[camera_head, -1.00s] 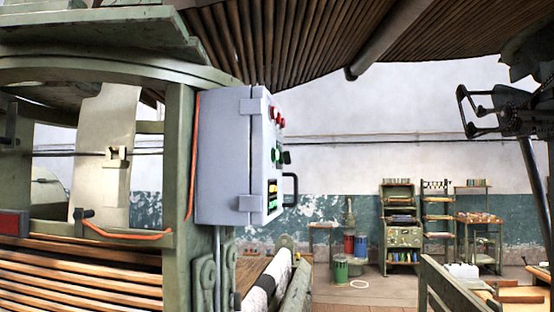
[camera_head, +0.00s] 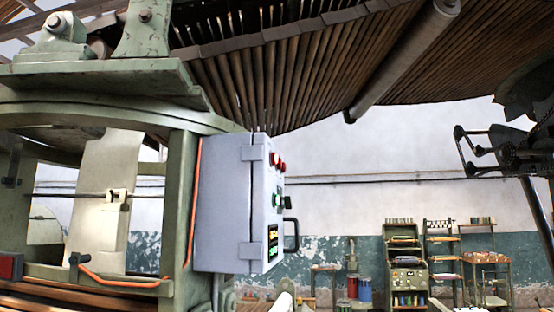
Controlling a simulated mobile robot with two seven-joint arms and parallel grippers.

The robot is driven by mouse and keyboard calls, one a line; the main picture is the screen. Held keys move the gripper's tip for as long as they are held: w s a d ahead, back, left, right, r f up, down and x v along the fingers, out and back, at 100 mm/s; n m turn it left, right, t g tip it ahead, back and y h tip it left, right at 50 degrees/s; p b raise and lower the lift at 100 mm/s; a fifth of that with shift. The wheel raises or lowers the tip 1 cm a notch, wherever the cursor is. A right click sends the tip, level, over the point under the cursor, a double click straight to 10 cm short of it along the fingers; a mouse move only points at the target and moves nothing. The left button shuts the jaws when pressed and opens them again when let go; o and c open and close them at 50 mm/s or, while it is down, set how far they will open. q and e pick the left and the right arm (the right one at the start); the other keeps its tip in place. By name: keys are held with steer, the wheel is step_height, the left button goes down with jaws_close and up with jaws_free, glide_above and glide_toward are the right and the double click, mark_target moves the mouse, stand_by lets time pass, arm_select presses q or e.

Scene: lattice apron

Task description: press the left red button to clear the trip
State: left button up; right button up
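A grey control box (camera_head: 225,205) hangs on the green machine frame, left of centre. Its button face points right and shows at a steep slant. Two red buttons sit near its top: the left red button (camera_head: 274,159) and the right red button (camera_head: 282,166), close together. A green button (camera_head: 277,201) is below them, with small lit yellow and green displays (camera_head: 273,238) lower down. A black handle (camera_head: 291,234) sticks out at the right edge. Neither of my grippers is in view, and nothing touches the buttons.
The green machine frame (camera_head: 180,200) with an orange cable stands at left. A slatted apron (camera_head: 290,75) and roller slope overhead. Dark metal machinery (camera_head: 490,150) hangs at right. Shelves and a workbench (camera_head: 407,275) stand by the far wall. The space right of the box looks open.

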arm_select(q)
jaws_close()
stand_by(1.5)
